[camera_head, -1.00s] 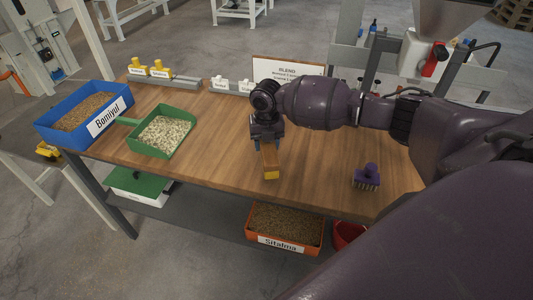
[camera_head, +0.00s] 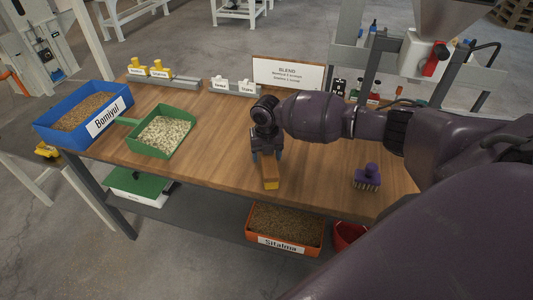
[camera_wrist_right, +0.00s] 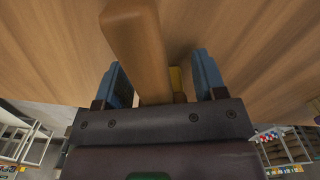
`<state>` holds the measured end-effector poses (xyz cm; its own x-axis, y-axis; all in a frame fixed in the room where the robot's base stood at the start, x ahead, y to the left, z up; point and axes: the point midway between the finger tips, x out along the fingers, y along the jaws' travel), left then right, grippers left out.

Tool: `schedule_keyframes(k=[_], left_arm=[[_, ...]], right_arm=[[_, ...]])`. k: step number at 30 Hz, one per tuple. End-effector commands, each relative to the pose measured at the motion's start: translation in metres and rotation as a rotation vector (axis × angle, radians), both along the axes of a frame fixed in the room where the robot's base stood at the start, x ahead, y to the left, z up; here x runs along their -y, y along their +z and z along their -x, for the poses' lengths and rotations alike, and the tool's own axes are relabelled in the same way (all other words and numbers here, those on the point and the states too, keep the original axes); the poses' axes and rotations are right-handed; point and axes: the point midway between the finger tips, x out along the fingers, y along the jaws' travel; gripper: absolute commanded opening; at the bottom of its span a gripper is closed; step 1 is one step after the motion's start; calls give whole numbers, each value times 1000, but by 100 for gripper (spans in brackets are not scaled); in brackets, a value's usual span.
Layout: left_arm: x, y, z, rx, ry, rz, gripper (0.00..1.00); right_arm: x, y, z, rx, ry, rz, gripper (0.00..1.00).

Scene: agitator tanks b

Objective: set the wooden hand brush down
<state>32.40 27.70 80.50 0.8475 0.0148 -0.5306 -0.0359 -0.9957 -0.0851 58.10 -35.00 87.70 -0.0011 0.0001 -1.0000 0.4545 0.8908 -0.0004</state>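The wooden hand brush (camera_head: 269,173), with a yellow part at its near end, is on or just above the wooden table near its front edge. It lies lengthwise toward me. My right gripper (camera_head: 267,154) is over its far part, pointing down. In the right wrist view, the wooden handle (camera_wrist_right: 145,45) runs between the two blue fingers of my right gripper (camera_wrist_right: 162,80). Gaps show between the handle and both fingers, so the gripper is open around the brush. A bit of yellow shows beside the handle. My left gripper is not in view.
A purple brush-like object (camera_head: 367,177) stands to the right. A BLEND sign (camera_head: 288,73) stands behind. An orange Sitalma bin (camera_head: 285,230) is below the table. Bare tabletop surrounds the brush.

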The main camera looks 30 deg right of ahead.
Motion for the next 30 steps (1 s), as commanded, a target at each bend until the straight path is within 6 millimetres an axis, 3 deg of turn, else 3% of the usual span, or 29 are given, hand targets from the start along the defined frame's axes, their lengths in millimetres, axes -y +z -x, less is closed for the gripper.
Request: schedule_keyframes(k=[9,14,30], left_arm=[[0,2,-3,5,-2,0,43],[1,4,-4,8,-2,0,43],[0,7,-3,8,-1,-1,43]], right_arm=[[0,1,0,0,0,0,72],[1,12,0,1,0,0,72],[0,106,-1,3,1,0,72]])
